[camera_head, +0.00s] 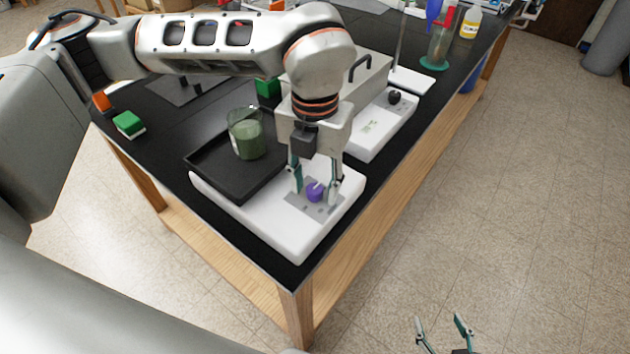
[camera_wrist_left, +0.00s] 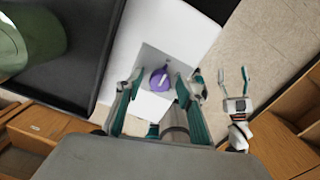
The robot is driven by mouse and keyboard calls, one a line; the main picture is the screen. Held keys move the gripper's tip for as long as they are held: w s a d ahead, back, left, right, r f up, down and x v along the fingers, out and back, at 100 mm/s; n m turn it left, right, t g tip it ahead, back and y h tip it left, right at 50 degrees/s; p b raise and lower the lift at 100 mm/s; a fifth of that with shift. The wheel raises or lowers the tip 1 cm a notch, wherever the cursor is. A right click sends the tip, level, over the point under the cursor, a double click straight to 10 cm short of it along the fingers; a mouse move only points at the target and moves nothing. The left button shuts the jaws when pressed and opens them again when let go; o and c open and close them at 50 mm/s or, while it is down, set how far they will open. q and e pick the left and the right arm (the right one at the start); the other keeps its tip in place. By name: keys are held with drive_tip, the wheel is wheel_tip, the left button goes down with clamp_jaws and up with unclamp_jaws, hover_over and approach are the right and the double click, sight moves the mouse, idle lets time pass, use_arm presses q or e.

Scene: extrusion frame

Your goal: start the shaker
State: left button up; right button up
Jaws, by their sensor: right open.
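The shaker (camera_head: 265,228) is a white unit with a black tray (camera_head: 203,159) on top, at the near corner of the black bench. A glass beaker of green liquid (camera_head: 247,140) stands on the tray. A purple knob (camera_head: 315,191) sits on the grey control panel at the shaker's right end. My left gripper (camera_head: 315,196) is open, with its fingers on either side of the knob. In the left wrist view the knob (camera_wrist_left: 160,77) shows between the spread fingers, and I cannot tell whether they touch it. My right gripper (camera_head: 444,325) is open and empty, low over the floor.
A white device with a black knob (camera_head: 394,97) stands behind the shaker. A green and white block (camera_head: 128,124) lies at the bench's left edge. A cylinder on a green base (camera_head: 437,52) and a yellow-labelled bottle (camera_head: 470,22) stand further back.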

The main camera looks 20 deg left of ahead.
use_arm(q)
clamp_jaws()
use_arm(e)
drive_tip(key=shift+s+f, duration=0.1)
drive_tip(key=shift+f, duration=0.2)
